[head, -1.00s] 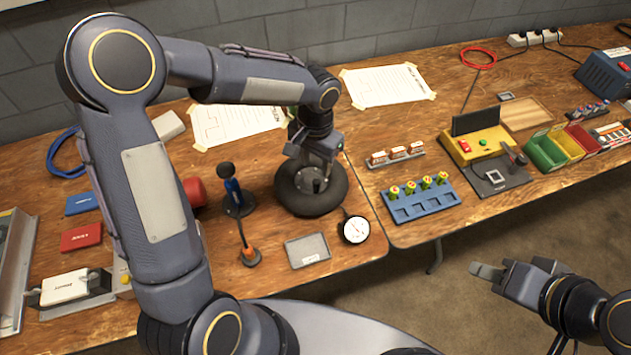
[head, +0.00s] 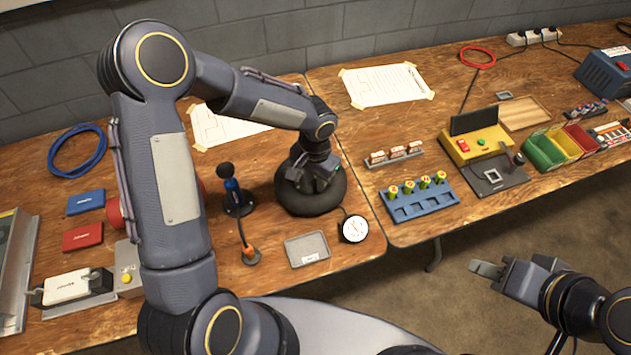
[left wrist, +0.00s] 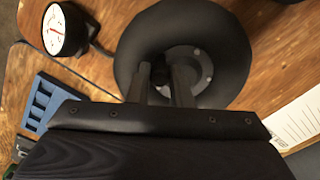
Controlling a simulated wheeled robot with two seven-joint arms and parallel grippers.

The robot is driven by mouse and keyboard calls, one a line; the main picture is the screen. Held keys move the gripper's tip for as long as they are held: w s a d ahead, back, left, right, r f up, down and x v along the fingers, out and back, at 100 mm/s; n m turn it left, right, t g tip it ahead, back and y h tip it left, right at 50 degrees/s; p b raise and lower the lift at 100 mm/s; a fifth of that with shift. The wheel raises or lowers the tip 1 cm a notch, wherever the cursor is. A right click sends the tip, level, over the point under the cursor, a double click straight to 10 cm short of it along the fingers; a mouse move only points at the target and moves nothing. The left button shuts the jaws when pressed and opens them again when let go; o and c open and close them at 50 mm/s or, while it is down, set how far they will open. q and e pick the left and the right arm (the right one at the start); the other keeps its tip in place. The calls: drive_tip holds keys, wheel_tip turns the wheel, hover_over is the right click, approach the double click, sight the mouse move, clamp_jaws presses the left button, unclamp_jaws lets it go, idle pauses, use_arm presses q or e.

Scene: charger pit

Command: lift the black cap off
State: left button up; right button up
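The small black cap (left wrist: 160,73) shows at the hub in the left wrist view. My left gripper (head: 315,183) is low over the hub and hides the cap in the head view. In the left wrist view its two fingers (left wrist: 162,80) are apart, with the cap at the gap between their tips; contact is not clear. My right gripper (head: 486,269) is over the floor, away from the tables; its finger gap cannot be made out.
A dial gauge (head: 354,229) stands close to the tyre's right front. A blue-handled tool on a stand (head: 232,190) is left of the tyre. A grey tray (head: 306,249) lies in front. A blue rack (head: 420,199) is on the right table.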

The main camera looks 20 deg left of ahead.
sight(315, 181)
use_arm(q)
clamp_jaws()
drive_tip(key=shift+r, duration=0.45)
wheel_tip(315, 181, up, 2)
drive_tip(key=shift+w+r, duration=0.1)
drive_tip(key=shift+r, duration=0.1)
drive_tip(key=s+d+r+b, duration=0.2)
drive_tip(key=d+r, duration=0.7)
drive_tip(key=d, duration=0.4)
drive_tip(key=shift+s+d+r, duration=0.4)
